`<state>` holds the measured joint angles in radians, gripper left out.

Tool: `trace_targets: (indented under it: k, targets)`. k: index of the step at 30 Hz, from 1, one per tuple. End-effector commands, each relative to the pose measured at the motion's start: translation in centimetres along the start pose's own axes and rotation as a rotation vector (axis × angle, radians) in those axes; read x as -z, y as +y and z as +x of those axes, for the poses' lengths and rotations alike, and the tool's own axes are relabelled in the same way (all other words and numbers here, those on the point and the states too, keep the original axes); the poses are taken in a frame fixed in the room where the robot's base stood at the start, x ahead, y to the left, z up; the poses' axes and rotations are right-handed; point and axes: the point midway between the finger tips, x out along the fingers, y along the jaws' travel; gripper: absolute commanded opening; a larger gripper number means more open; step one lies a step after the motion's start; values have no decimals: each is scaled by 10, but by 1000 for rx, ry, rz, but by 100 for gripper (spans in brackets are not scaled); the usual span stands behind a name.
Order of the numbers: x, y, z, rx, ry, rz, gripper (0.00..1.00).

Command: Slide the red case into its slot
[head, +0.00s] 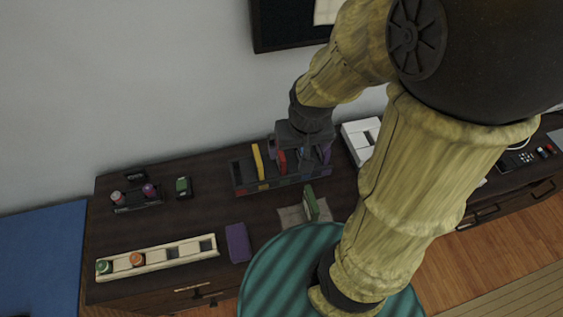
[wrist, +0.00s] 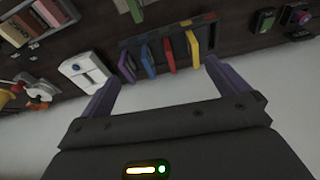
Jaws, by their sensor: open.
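The red case (head: 282,161) stands upright in the dark slotted rack (head: 240,186) on the desk, between the yellow case (head: 258,162) and a blue case. In the wrist view the red case (wrist: 169,56) is in the rack (wrist: 126,43), with the blue case (wrist: 148,62) on its left and the yellow case (wrist: 192,50) on its right. My gripper (wrist: 161,71) is open and empty, its purple fingers spread wide on either side of the cases. In the head view my gripper covers the right part of the rack. I cannot tell how deep the red case sits.
A green case (head: 310,204) stands on a pale mat in front of the rack. A purple case (head: 237,243) lies beside a cream tray (head: 180,257) with round items. A white device (head: 358,140) stands right of the rack. The wall is close behind.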

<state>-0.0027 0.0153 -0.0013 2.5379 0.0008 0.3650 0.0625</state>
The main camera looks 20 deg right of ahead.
Motion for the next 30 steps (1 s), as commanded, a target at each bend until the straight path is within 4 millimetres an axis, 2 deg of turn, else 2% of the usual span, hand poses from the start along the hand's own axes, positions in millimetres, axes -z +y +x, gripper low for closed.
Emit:
trace_targets:
  k: [5,21,25,30]
  targets:
    - [22,-4,14,-5,-37,239,100]
    - [98,-19,66,-120,-153,1219,100]
    - [110,-23,76,-159,-166,1405,100]
    - [116,-25,80,-181,-169,1502,100]
